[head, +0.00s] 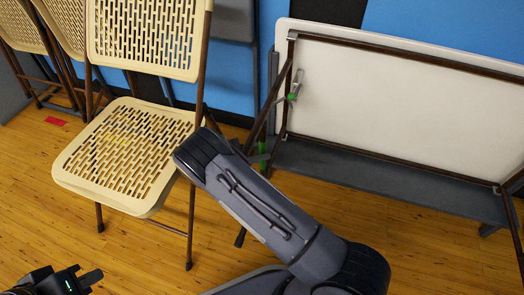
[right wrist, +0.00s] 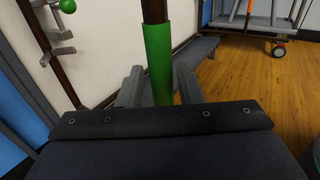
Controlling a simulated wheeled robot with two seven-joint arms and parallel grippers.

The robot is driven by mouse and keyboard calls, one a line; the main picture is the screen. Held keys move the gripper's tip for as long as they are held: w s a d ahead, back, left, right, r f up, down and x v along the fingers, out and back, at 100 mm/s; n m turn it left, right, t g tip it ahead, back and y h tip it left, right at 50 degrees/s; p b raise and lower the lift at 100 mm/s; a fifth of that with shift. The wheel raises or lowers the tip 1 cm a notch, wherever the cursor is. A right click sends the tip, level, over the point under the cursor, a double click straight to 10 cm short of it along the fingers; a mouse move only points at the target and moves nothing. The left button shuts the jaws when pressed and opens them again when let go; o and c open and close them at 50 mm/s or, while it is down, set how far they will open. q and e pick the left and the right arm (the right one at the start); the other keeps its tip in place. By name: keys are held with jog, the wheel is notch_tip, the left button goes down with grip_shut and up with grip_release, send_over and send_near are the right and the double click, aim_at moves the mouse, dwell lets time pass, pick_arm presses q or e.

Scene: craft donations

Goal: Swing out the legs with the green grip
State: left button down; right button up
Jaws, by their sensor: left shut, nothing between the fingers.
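A folding table (head: 390,110) stands on its long edge, its pale underside facing me. A brown leg frame at its left end angles out and carries a green grip (head: 262,158). In the right wrist view the green grip (right wrist: 158,60) is a sleeve on a brown tube. My right gripper (right wrist: 158,88) has one grey finger on each side of this sleeve, close to it; whether they press on it I cannot tell. My left gripper (head: 92,277) is shut and empty, low at the left.
A beige folding chair (head: 130,150) stands open just left of my right arm. More folded chairs (head: 25,30) lean at the back left. A small green-tipped metal latch (head: 295,88) is on the table's underside. A wheeled cart (right wrist: 265,25) shows far right.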

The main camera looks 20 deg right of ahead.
jog(key=shift+o, duration=0.4)
jog(key=shift+d, duration=0.2)
jog(key=shift+r, duration=0.15)
jog(key=s+a+r+p, duration=0.3)
jog(key=s+r+p, duration=0.1)
jog(key=s+r, duration=0.2)
jog(key=s+a+r+p, duration=0.3)
jog(key=s+r, duration=0.3)
jog(key=s, duration=0.1)
jog(key=shift+r+p, duration=0.35)
jog(key=shift+r, duration=0.05)
jog(key=shift+w, duration=0.1)
